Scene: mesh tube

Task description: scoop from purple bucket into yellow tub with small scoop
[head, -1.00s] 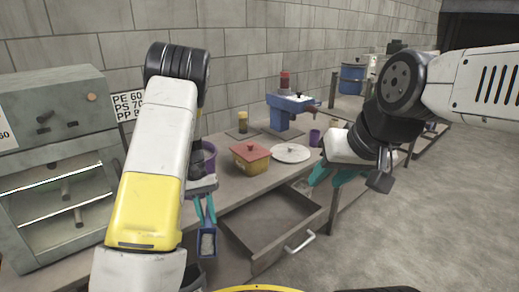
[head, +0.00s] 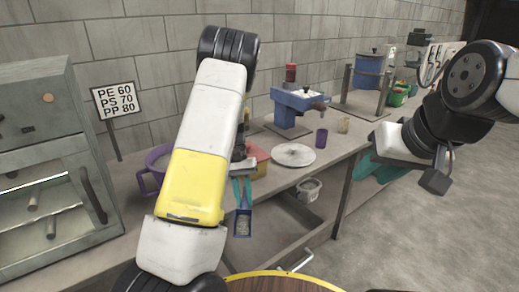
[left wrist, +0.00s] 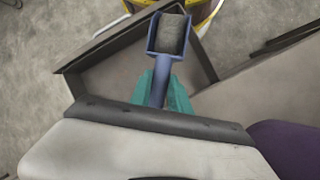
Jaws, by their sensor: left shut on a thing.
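The purple bucket (head: 148,180) stands on the bench at left in the head view, partly hidden by my left arm. A purple surface (left wrist: 288,148) shows at the lower right of the left wrist view. My left gripper (head: 241,188) is shut on the blue small scoop (head: 243,222), held over the open drawer. In the left wrist view the scoop (left wrist: 152,46) holds grey material. A small yellowish container (head: 343,125) stands farther right. My right gripper (head: 376,168) appears open and empty, clear of the bench.
The drawer (head: 285,228) stands open below the bench, with a small pale bucket (head: 309,189) by its far side. A grey cabinet (head: 50,180) is at left.

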